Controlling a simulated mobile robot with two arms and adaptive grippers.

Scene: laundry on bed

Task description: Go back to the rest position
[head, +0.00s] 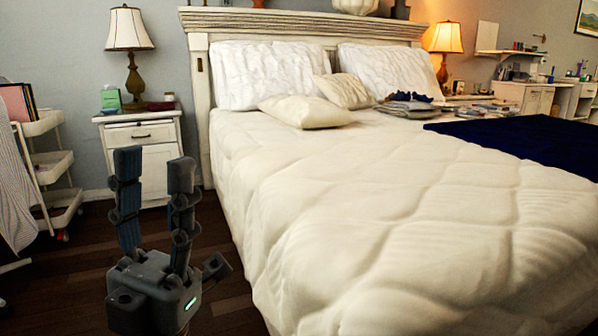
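My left gripper (154,170) stands upright at the lower left of the head view, beside the left edge of the bed. Its two fingers point up and are apart, with nothing between them. It is in front of the floor and the white nightstand, touching neither as far as I can see. My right gripper is not in view. The bed (400,215) with its cream quilted cover fills the middle and right.
Pillows (262,75) lie at the headboard, and folded clothes (407,103) lie near them. A dark blue blanket (530,140) covers the bed's right side. A nightstand (140,133) with a lamp (130,40) and a white cart (50,165) stand at the left. Dark floor shows between.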

